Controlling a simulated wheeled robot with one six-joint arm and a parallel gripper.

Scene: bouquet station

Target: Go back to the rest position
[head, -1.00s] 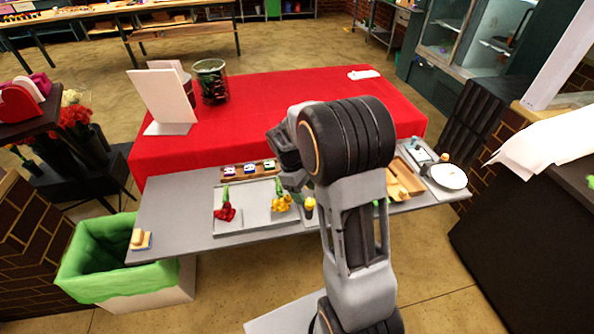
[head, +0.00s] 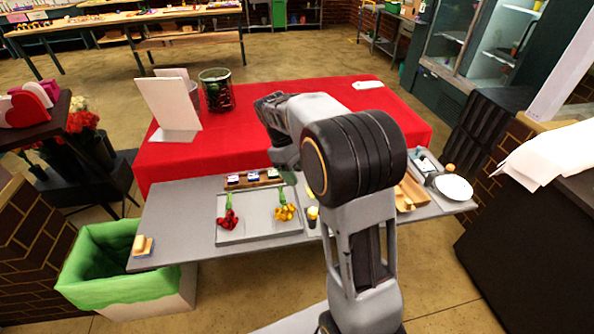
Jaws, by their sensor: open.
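My arm rises in the middle right and reaches over the grey table (head: 178,212). My gripper (head: 287,160) hangs at the arm's far end, above the table's back edge by the red cloth. It is open, and I see nothing held in it, though its fingertips are hard to make out. A red flower (head: 228,220) and a yellow flower (head: 286,212) lie on a grey tray (head: 258,232), below and apart from my gripper.
A red-covered table (head: 225,150) stands behind, with a white panel (head: 170,105) and a dark glass container (head: 217,92). A wooden tray (head: 412,194) and white plate (head: 453,187) lie right. A green-lined bin (head: 110,290) stands front left. Open floor lies beyond.

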